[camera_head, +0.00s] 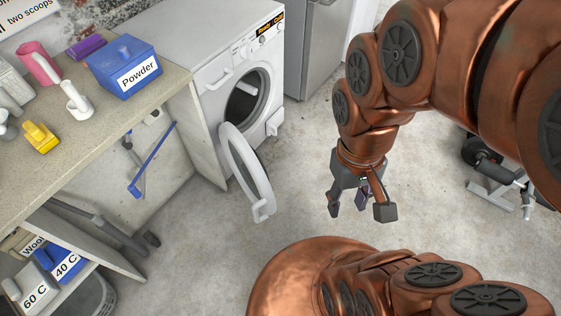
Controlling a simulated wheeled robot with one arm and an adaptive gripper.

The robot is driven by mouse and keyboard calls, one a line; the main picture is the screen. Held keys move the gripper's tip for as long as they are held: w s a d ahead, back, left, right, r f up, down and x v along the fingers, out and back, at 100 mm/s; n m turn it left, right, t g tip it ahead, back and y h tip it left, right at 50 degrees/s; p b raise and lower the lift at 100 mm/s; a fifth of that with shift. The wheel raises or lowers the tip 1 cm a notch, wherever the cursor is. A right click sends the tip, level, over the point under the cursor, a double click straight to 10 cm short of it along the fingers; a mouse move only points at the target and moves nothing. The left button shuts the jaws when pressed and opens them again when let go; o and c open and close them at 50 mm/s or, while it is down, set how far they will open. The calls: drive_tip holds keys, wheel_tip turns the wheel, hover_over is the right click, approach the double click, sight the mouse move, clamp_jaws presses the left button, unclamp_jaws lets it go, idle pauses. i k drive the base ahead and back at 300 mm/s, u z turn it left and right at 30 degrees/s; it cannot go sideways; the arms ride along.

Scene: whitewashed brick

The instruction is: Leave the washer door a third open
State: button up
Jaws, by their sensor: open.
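The white washer (204,88) stands at the back, left of centre. Its round door (229,146) is swung wide open toward the front left, and the dark drum opening (245,97) shows. The door's handle (263,212) is at its lower free edge. My gripper (358,208) hangs over the floor to the right of the door, with its fingers pointing down. It is open and empty, apart from the door with a clear gap between them.
A counter (115,112) on the left carries a blue Powder box (124,66), a pink jug (38,64) and a yellow item (40,138). A grey cabinet (310,45) stands right of the washer. Wheeled equipment (493,170) is at the right. Floor between door and gripper is clear.

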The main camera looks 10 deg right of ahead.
sight(243, 170)
drive_tip(key=z, duration=0.25)
drive_tip(key=k, duration=0.5)
drive_tip(key=u, duration=1)
drive_tip(key=k, duration=0.35)
drive_tip(key=u, duration=1.1)
drive_tip(key=i, duration=0.5)
drive_tip(key=u, duration=0.05)
